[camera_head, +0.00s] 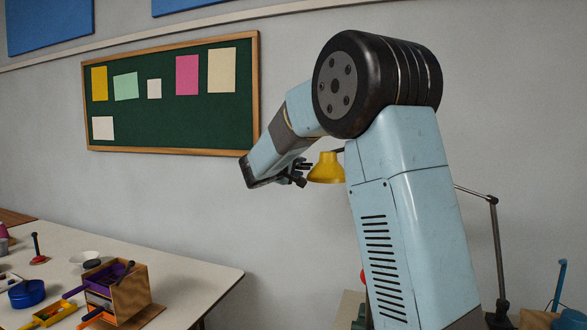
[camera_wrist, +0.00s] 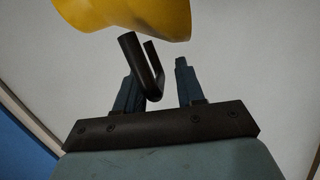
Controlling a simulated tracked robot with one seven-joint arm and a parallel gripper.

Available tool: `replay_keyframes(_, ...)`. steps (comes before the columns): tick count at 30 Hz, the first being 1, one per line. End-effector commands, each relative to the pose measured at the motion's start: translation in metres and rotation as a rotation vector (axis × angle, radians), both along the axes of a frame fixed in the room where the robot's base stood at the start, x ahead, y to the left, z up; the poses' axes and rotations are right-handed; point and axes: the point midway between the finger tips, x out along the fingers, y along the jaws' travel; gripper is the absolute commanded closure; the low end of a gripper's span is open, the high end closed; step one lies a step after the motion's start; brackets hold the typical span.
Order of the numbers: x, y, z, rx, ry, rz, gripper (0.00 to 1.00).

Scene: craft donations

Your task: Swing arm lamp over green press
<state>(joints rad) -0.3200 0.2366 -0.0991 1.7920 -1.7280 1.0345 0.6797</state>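The lamp's yellow shade (camera_head: 326,169) hangs from its jointed dark arm (camera_head: 493,232), partly hidden behind my arm in the head view. The shade (camera_wrist: 135,15) fills the top of the wrist view. A dark bent handle (camera_wrist: 153,75) reaches down from it between my fingers. My gripper (camera_head: 300,172) is just left of the shade. In the wrist view my gripper (camera_wrist: 157,80) has its fingers apart, with a gap between handle and right finger. A partly hidden greenish thing (camera_head: 357,315) below, with a red knob (camera_head: 362,275), may be the green press.
A green pinboard (camera_head: 170,120) hangs on the wall. A blue-handled tool (camera_head: 558,285) stands at the right.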

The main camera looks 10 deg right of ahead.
Motion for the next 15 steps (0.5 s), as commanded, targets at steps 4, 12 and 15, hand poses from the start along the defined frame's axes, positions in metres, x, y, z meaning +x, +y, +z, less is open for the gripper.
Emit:
replay_keyframes(4,-0.0002,0.0001,-0.0001,0.0,0.0,0.0,0.71)
replay_keyframes(12,-0.0003,0.0003,-0.0005,0.001,0.001,0.0,0.96)
replay_keyframes(15,-0.0002,0.0005,-0.0008,0.0,0.001,0.0,1.0)
